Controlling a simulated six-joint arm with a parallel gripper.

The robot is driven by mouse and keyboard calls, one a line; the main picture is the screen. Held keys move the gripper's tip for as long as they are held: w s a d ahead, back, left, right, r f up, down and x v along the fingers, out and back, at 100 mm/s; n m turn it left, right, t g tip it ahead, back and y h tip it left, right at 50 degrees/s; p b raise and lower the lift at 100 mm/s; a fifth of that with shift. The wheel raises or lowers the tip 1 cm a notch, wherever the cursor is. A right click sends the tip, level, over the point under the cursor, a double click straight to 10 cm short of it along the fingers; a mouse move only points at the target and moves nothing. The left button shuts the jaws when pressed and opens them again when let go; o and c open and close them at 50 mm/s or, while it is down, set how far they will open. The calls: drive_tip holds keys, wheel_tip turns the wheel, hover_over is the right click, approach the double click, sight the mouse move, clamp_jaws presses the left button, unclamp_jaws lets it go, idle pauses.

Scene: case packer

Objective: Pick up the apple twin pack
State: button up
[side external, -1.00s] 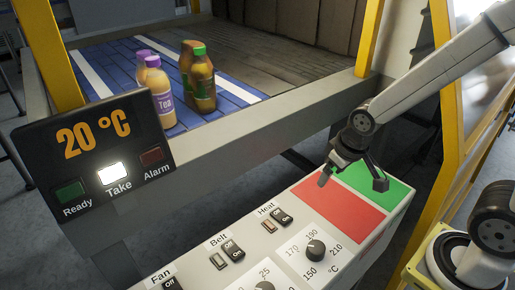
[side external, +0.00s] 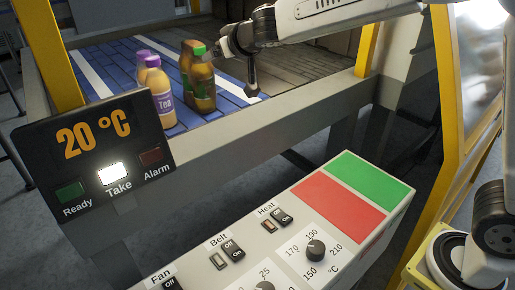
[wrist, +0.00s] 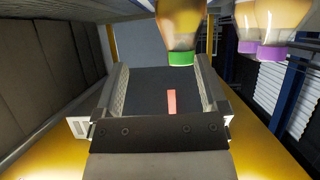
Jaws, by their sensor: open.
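The apple twin pack is, as far as I can tell, the amber bottle pair (side external: 203,88), with a green cap on the front bottle. It stands upright on the blue slatted belt in the side view. In the wrist view an amber bottle (wrist: 181,28) with a green cap shows at the top, near the right finger. My gripper (side external: 240,66) is open and empty, just right of the amber pair. Its two fingers also show in the wrist view (wrist: 160,88), with no bottle between them. I cannot tell whether a finger touches the pair.
A purple-capped tea pair (side external: 161,92) stands close on the left; its caps show in the wrist view (wrist: 271,51). The display (side external: 93,150) reads 20 °C with "Take" lit. The control box (side external: 330,222) has bare red and green pads. The belt to the right is clear.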

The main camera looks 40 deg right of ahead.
sight(196, 44)
drive_tip(key=shift+t, duration=0.6)
drive_tip(key=shift+w+a+r, duration=0.35)
drive_tip(key=shift+w, duration=0.35)
drive_tip(key=shift+w+a+r, duration=0.3)
drive_tip(key=shift+w+r, duration=0.1)
drive_tip(key=shift+w, duration=0.3)
drive_tip(key=shift+w+a+r, duration=0.35)
drive_tip(key=shift+w, duration=0.35)
drive_tip(key=shift+a+x, duration=0.2)
drive_tip(key=shift+x, duration=2.4)
drive_tip(key=shift+f, duration=0.1)
clamp_jaws()
